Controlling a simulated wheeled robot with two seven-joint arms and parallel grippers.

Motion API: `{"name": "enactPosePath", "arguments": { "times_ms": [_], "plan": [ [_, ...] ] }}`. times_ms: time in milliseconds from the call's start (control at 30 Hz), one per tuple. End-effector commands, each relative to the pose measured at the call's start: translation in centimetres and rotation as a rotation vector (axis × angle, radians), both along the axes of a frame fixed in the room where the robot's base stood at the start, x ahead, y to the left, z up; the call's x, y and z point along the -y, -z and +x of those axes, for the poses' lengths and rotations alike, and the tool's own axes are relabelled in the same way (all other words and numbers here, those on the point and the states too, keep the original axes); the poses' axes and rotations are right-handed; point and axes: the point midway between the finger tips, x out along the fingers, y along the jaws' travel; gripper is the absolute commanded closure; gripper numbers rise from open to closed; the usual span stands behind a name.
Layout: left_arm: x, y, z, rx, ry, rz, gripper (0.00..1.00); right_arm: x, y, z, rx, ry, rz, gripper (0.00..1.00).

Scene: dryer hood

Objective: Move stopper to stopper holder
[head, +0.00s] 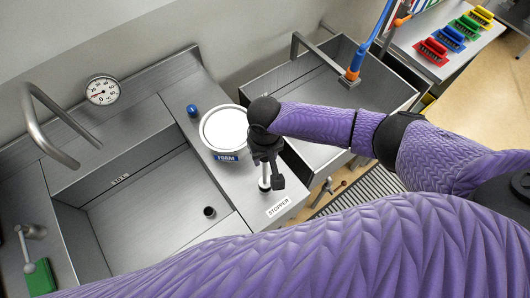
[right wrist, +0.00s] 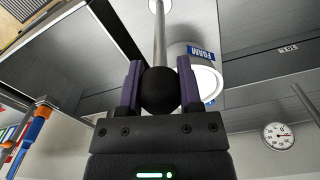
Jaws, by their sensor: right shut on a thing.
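The stopper is a metal rod with a black ball knob (right wrist: 160,90). My right gripper (head: 270,180) is shut on the knob, with a finger on either side of it in the right wrist view. The rod (right wrist: 160,40) runs away from the knob to a pale round end at the top edge of that view. In the head view the stopper's pale lower part (head: 264,183) shows beside my gripper, close to the STOPPER label (head: 278,207) on the counter. Whether it touches the holder or hangs above it cannot be told. My left gripper is not in view.
A white FOAM tub (head: 223,131) stands right behind my gripper, with a blue knob (head: 192,110) nearby. A sink basin (head: 150,205) with a dark drain (head: 209,211) lies left. Another basin (head: 310,110) lies right. A bent tap (head: 55,125) rises at the left.

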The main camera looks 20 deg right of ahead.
Motion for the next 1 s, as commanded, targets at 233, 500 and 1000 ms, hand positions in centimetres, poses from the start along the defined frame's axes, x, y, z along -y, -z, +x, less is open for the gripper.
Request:
{"name": "enactPosePath", "arguments": {
  "times_ms": [233, 500, 1000],
  "plan": [
    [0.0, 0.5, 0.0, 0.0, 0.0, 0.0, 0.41, 0.0, 0.7, 0.0, 0.0, 0.0, 0.001, 1.0],
    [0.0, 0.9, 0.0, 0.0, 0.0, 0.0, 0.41, 0.0, 1.4, 0.0, 0.0, 0.001, 0.0, 1.0],
    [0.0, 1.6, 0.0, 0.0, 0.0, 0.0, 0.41, 0.0, 2.6, 0.0, 0.001, 0.0, 0.001, 1.0]
  ]
}}
